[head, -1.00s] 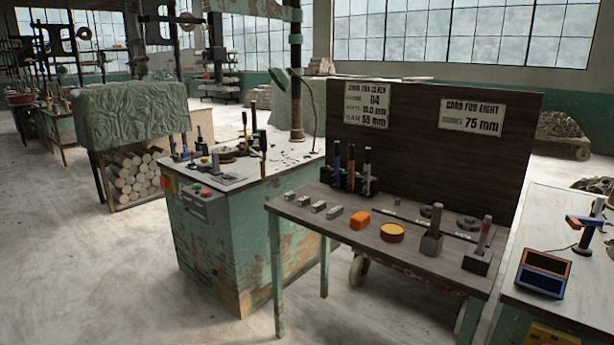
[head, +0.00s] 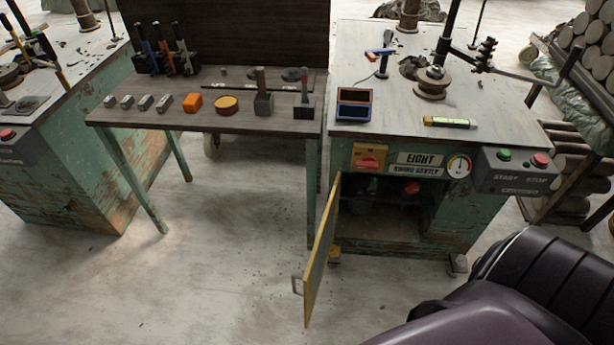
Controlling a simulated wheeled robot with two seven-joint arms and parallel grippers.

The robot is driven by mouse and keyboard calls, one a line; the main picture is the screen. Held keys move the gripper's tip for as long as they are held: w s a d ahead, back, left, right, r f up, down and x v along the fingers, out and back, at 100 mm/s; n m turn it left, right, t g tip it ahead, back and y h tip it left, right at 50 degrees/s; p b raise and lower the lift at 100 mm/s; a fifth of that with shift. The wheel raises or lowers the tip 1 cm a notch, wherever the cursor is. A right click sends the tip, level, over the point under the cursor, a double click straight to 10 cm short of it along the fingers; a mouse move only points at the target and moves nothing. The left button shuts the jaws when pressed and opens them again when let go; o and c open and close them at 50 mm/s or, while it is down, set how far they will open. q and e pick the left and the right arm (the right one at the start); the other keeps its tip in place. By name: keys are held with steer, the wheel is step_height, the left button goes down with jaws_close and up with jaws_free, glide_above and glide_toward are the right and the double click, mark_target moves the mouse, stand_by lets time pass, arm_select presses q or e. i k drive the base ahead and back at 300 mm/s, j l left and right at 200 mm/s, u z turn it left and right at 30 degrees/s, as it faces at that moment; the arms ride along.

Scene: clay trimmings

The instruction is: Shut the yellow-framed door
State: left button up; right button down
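The yellow-framed door (head: 321,258) stands wide open in the head view, seen nearly edge-on. It swings out toward me from the left side of the opening in the green machine cabinet (head: 465,222). A small metal handle (head: 297,285) sticks out from its left face near the free edge. The dark compartment (head: 385,220) behind it shows, with a red-topped item (head: 411,187) inside. A dark purple part of my own body fills the lower right corner. Neither of my grippers shows in the view.
A wooden bench (head: 235,118) with small blocks stands left of the cabinet. A control box (head: 515,170) with green and red buttons juts from the cabinet's right front. A blue-and-orange framed item (head: 354,104) lies on its top. The floor (head: 215,280) left of the door is clear.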

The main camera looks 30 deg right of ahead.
mark_target(312, 279)
steer(key=i+j+z, duration=0.1)
steer(key=i+j, duration=0.25)
steer(key=i+j+z, duration=0.15)
steer(key=i+j, duration=0.15)
steer(key=j, duration=0.15)
steer(key=i+j+z, duration=0.1)
steer(key=i+j, duration=0.2)
steer(key=j, duration=0.15)
steer(key=z, duration=1.95)
